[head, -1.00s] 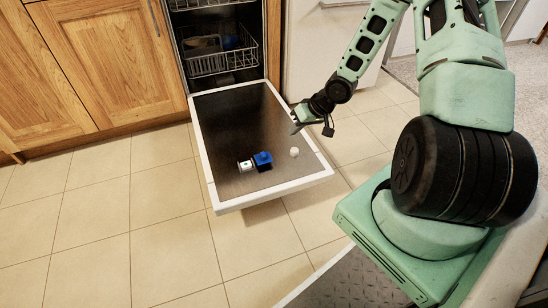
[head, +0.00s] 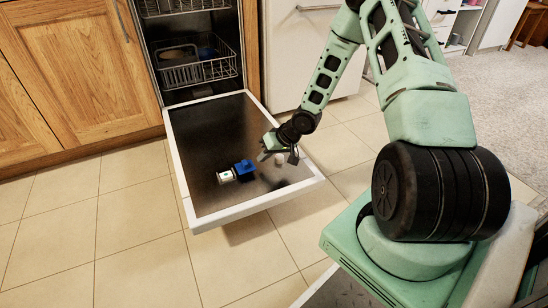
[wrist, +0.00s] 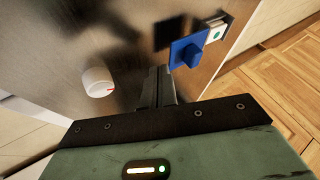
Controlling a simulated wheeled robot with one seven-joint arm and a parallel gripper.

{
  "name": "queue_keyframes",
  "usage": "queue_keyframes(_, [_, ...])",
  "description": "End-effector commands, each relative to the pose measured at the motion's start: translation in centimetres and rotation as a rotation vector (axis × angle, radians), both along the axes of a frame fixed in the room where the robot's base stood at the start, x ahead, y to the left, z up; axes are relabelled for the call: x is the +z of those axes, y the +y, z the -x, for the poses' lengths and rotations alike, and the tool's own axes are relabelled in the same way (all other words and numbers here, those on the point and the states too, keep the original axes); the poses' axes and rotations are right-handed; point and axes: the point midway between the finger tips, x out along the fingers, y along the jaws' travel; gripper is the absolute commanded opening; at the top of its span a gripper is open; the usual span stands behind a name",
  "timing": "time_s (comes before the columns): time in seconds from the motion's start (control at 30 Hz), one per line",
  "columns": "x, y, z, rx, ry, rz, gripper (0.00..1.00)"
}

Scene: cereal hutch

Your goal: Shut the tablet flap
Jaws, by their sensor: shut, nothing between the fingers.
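The blue tablet flap (head: 244,168) is on the inner face of the lowered dishwasher door (head: 208,126). A white block with a green dot (head: 227,176) sits beside it; this block also shows in the wrist view (wrist: 215,34). In the wrist view the blue flap (wrist: 187,50) stands out from the steel face, with a dark square patch (wrist: 168,32) on its other side. My gripper (head: 270,154) is over the door, just right of the flap. Its fingers (wrist: 160,78) are shut and empty, appearing apart from the flap. Exact clearance cannot be told.
A white round knob (wrist: 97,82) sits on the door face; in the head view it is right of my gripper (head: 280,159). The dishwasher rack (head: 199,71) is behind the door. Wooden cabinets (head: 75,75) stand left. Tiled floor (head: 140,270) in front is clear.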

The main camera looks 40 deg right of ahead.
Motion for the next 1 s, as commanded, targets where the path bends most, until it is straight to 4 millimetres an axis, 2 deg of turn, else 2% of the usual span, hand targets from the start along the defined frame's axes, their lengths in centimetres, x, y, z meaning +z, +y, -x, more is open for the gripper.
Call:
queue_keyframes(0.1, [-0.3, 1.5, -0.5, 0.004, -0.004, 0.002, 0.0])
queue_keyframes(0.27, [0.0, 2.6, -0.8, 0.002, -0.003, 0.002, 0.0])
queue_keyframes(0.77, [0.3, 3.2, -0.9, 0.002, -0.002, -0.001, 0.0])
queue_keyframes(0.87, [0.3, 4.5, -1.3, 0.005, -0.001, -0.001, 0.0])
queue_keyframes(1.0, [0.4, 7.3, -2.0, 0.008, -0.002, -0.002, 0.0])
